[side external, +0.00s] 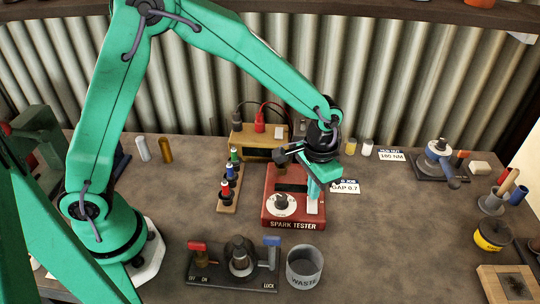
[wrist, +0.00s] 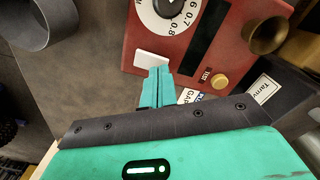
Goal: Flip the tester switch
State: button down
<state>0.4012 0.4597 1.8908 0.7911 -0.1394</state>
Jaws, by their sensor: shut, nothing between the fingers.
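The red spark tester (side external: 282,221) stands on the bench in the side view, with a round white dial (side external: 281,204) and a dark window on its top. The wrist view shows the tester (wrist: 219,38) with its dial, a brass horn-like fitting (wrist: 266,36), a small yellow knob (wrist: 221,81) and a white plate (wrist: 151,60). My gripper (side external: 313,197) is shut and empty over the tester's right side. In the wrist view my gripper's fingertips (wrist: 157,72) overlap the white plate's edge; contact cannot be told. I cannot make out the switch lever.
A grey waste cup (side external: 304,267) and a dark stand with red and blue posts (side external: 232,280) are in front.

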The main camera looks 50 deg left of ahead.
jog(key=shift+f, duration=0.65)
dwell(0.6)
jog(key=shift+r, duration=3.55)
jog(key=s+a+r+n+t, duration=0.2)
jog(key=s+a+r+t, duration=0.1)
jog(key=s+a+r, duration=0.65)
jog(key=s+a+r+n+t, duration=0.1)
jog(key=s+a+r+t, duration=0.1)
jog(key=s+a, duration=0.5)
jog(key=shift+s+a+r+t, duration=0.3)
jog(key=shift+s+r, duration=0.4)
jog(key=shift+s, duration=0.05)
